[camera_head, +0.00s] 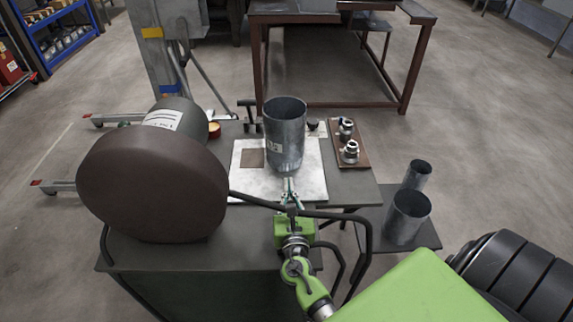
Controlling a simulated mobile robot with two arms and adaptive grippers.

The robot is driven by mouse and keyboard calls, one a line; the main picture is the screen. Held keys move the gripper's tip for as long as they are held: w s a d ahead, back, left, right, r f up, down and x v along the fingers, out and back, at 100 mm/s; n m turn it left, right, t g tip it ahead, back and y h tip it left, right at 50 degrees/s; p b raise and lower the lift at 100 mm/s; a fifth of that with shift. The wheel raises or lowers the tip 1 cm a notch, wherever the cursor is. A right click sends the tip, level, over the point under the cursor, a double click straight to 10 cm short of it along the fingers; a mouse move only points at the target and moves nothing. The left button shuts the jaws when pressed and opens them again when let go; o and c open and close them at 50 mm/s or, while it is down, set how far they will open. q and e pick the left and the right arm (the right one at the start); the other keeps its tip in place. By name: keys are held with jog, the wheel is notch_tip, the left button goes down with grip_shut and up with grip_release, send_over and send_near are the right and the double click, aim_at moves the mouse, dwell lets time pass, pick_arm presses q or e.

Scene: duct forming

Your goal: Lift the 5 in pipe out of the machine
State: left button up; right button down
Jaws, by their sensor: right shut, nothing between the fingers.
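A large grey metal pipe (284,140) stands upright, open end up, on the pale plate (308,190) of the machine table. It carries a small white label that is too small to read surely; I take it as the 5 in pipe. My right gripper (289,186) is at the near side of the pipe, by its lower end. Its fingers are shut with nothing between them. I cannot tell whether the fingertips touch the pipe wall. My left gripper is not in view.
A big brown drum-shaped machine part (150,188) stands left of the pipe. Black bent bars (340,214) run near my right wrist. A brown board (347,146) with metal fittings lies to the right. Two other pipes, a wider one (407,219) and a narrower one (417,176), stand on a lower shelf.

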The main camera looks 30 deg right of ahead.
aim_at(286, 161)
jog(key=x, duration=0.6)
jog(key=shift+w+d+p, duration=0.1)
jog(key=shift+w+p, duration=0.2)
jog(key=shift+w+d+f, duration=0.1)
jog(key=shift+w+d, duration=0.3)
jog(key=shift+w, duration=0.2)
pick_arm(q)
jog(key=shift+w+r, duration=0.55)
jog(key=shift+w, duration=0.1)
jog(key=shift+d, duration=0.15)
pick_arm(e)
jog(key=shift+x, duration=0.95)
jog(key=shift+w, duration=0.15)
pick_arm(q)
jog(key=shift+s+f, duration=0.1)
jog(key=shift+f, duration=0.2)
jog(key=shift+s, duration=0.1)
